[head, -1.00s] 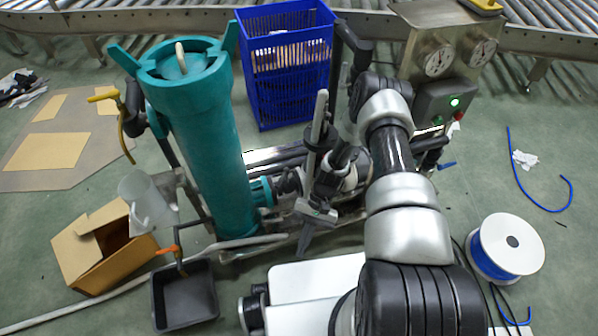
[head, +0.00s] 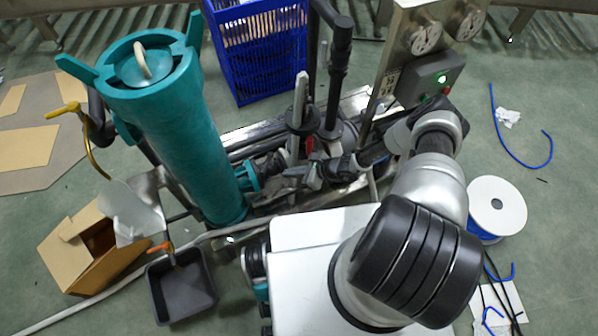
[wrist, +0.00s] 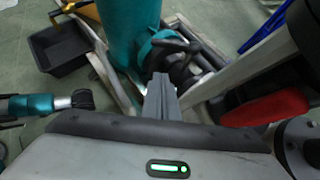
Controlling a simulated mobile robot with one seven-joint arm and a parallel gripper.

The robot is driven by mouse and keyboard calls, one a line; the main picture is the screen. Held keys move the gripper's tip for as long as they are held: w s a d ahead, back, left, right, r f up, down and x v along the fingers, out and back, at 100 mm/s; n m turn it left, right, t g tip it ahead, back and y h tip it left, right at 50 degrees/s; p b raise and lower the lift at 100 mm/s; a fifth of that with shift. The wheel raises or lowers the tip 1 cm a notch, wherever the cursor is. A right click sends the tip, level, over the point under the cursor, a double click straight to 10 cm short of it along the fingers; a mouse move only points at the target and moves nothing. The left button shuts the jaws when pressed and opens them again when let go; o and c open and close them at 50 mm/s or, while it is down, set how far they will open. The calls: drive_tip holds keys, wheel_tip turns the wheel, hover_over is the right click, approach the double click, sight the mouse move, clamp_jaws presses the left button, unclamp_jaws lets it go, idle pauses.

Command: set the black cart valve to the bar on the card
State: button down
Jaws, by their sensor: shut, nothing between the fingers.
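Black pipework and fittings (head: 302,125) stand on the cart around a grey upright lever. A red handle (head: 310,145) shows beside them, and a large red handle (wrist: 265,108) fills the right of the wrist view. I cannot tell which fitting is the black valve. My gripper (head: 288,176) is low beside the fittings, right of the teal vessel. In the wrist view its fingers (wrist: 161,92) are together and empty, pointing at a black fitting (wrist: 172,50) on the vessel's side; contact is unclear. A small pale card (head: 391,82) is on the gauge panel; its print is unreadable.
The teal vessel (head: 180,130) stands left of my gripper. Two gauges (head: 427,37) and a control box with a green light (head: 441,79) are at upper right. A blue crate (head: 262,50) stands behind. A black tray (head: 182,290) and open carton (head: 88,245) lie front left.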

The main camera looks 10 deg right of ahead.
drive_tip(key=w+a+f, duration=0.1)
drive_tip(key=w+a, duration=0.2)
drive_tip(key=a, duration=0.2)
drive_tip(key=shift+a+b, duration=0.25)
drive_tip(key=shift+b, duration=0.05)
drive_tip(key=shift+f, duration=0.1)
